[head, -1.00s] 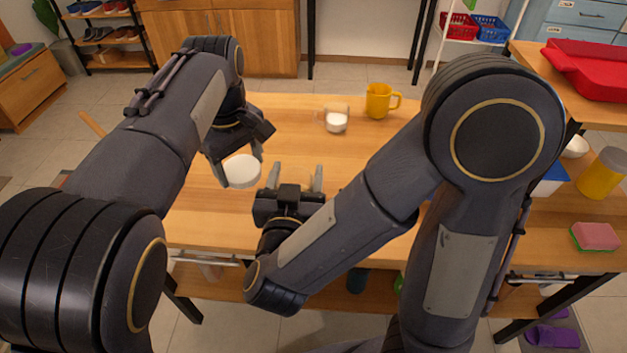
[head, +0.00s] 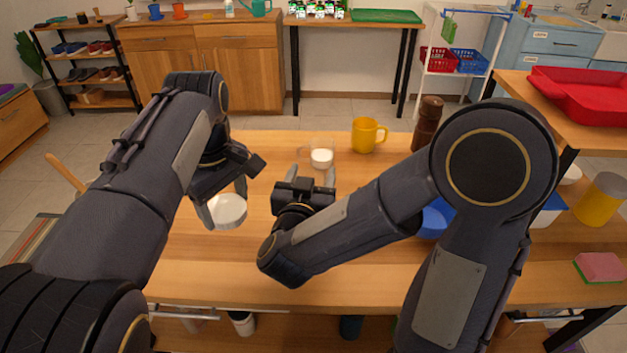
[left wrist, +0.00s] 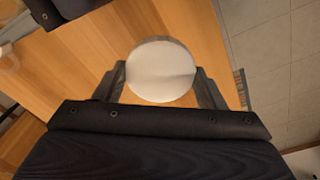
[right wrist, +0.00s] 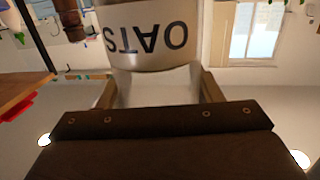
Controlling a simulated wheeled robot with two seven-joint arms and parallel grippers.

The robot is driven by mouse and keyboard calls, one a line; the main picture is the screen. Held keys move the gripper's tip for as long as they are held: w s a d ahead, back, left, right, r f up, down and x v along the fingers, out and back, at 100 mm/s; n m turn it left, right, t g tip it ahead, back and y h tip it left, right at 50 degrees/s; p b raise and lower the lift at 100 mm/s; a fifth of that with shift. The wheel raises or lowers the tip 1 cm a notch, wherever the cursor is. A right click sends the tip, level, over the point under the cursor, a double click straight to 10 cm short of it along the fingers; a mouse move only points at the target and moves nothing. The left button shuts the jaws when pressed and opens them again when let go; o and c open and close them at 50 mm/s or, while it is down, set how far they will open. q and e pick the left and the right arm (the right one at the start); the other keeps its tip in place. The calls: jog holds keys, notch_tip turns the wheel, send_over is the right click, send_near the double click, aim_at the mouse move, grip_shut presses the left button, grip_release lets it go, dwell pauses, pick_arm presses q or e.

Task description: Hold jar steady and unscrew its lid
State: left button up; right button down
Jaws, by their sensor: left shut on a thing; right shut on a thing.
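My left gripper (head: 223,205) points down over the left of the table, its fingers on either side of a round white lid (head: 229,212). The lid's flat face fills the gap in the left wrist view (left wrist: 161,70). My right gripper (head: 311,176) reaches forward at mid-table. In the right wrist view its fingers sit on either side of the jar (right wrist: 150,45), which bears the label OATS, upside down in that picture. In the head view a clear vessel with white in it (head: 321,158) shows at the right fingertips; I cannot tell if it is that jar.
A yellow mug (head: 364,136) and a brown mill (head: 428,122) stand toward the back of the wooden table (head: 265,262). A blue item (head: 436,217) is partly behind my right arm.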

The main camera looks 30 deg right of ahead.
jog(key=shift+x, duration=1.05)
pick_arm(q)
jog(key=shift+f+b, duration=0.7)
jog(key=shift+r, duration=0.1)
pick_arm(e)
jog(key=f, duration=0.3)
jog(key=shift+w+d+f, duration=0.2)
jog(key=shift+w, duration=0.05)
jog(key=shift+f, duration=0.1)
pick_arm(q)
jog(key=shift+f, duration=0.25)
pick_arm(e)
jog(key=shift+f, duration=0.15)
pick_arm(q)
jog(key=shift+r, duration=0.1)
pick_arm(e)
jog(key=shift+c, duration=2.1)
grip_release()
